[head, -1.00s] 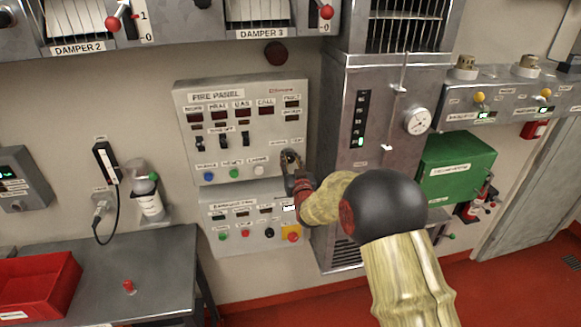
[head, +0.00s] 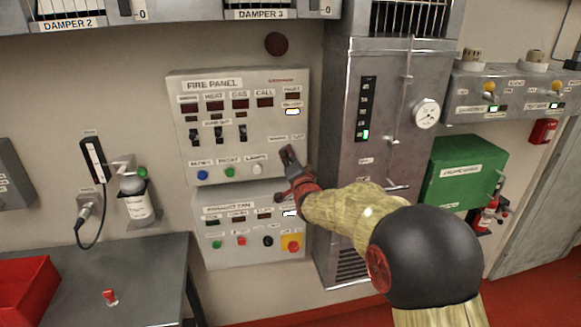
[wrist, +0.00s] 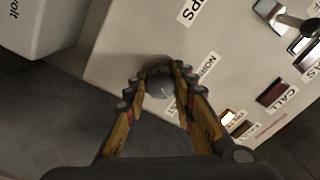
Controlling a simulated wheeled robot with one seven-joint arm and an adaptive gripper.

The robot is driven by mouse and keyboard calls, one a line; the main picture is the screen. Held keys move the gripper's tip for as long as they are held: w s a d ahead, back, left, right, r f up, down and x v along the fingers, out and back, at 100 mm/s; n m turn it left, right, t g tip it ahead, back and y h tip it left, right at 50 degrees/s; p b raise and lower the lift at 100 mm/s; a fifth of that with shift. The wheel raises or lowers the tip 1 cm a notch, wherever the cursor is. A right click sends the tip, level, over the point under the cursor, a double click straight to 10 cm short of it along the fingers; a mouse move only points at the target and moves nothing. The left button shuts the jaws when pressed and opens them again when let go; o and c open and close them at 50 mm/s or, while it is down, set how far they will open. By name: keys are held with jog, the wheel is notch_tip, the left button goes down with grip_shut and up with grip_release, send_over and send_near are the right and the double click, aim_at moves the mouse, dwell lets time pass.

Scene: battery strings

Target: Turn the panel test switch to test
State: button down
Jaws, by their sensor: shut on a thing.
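The grey fire panel (head: 250,158) is on the wall in the head view, with the test switch at its lower right. My gripper (head: 288,157) is at that switch and covers most of it there. In the wrist view, my gripper (wrist: 160,78) is shut on the round grey switch knob (wrist: 160,86), one finger on each side. A label starting "NORM" (wrist: 208,67) is right of the knob, and a partly hidden label is below it. I cannot tell which way the knob points. A small panel lamp (head: 292,111) at the upper right is lit; it also shows in the wrist view (wrist: 228,117).
An exhaust fan panel (head: 250,250) is below. A tall metal cabinet (head: 345,215) with a gauge (head: 426,113) and a protruding handle stands close on the right. A green box (head: 465,170) is farther right. A metal table (head: 150,270) is at the lower left.

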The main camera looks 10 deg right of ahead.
jog(key=shift+r+m+b, duration=0.1)
jog(key=shift+m+b, duration=1.55)
jog(key=shift+m, duration=0.55)
jog(key=shift+r, duration=0.1)
jog(key=c, duration=1.5)
grip_release()
jog(key=shift+c, duration=0.2)
jog(key=shift+o, duration=0.4)
jog(key=shift+r, duration=0.3)
jog(key=s+f, duration=0.1)
jog(key=s, duration=1.1)
jog(key=shift+f, duration=0.15)
